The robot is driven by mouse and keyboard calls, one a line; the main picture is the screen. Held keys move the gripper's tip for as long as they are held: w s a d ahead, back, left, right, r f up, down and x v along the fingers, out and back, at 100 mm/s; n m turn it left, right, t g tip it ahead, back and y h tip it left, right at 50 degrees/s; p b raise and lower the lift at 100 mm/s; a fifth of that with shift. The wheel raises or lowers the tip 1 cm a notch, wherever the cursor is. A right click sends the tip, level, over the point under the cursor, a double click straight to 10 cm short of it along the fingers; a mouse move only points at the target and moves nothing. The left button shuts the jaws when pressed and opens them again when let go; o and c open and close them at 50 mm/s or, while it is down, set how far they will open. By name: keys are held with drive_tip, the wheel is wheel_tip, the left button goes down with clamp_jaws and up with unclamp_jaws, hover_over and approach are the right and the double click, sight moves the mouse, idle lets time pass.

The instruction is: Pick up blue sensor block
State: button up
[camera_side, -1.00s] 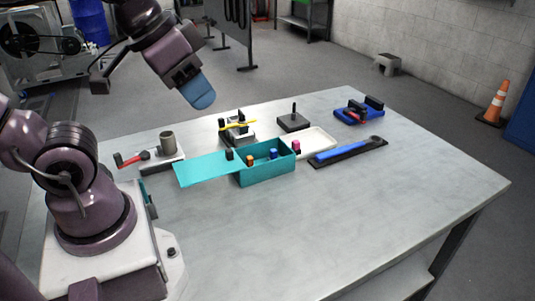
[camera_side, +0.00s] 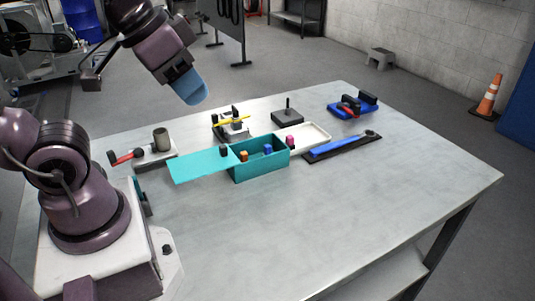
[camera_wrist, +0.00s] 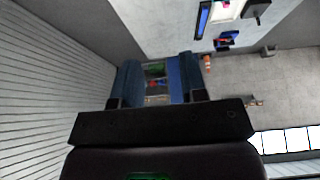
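The blue sensor block (camera_side: 267,149) is a small blue piece at the teal box (camera_side: 262,171), near the middle of the table. An orange block (camera_side: 244,156) shows to its left in the same box. My gripper (camera_side: 190,90) hangs high above the table, up and to the left of the box, well apart from the block. In the wrist view, its two blue fingers (camera_wrist: 158,80) stand apart with an empty gap between them. The blue block cannot be made out in the wrist view.
A teal lid or panel (camera_side: 198,165) extends left from the box. A black block (camera_side: 223,150), a pink block (camera_side: 290,141) and a white tray (camera_side: 315,132) are close by. A long blue tool (camera_side: 335,146) lies at the right. The table's front right is clear.

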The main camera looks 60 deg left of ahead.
drive_tip(key=shift+o, duration=0.9)
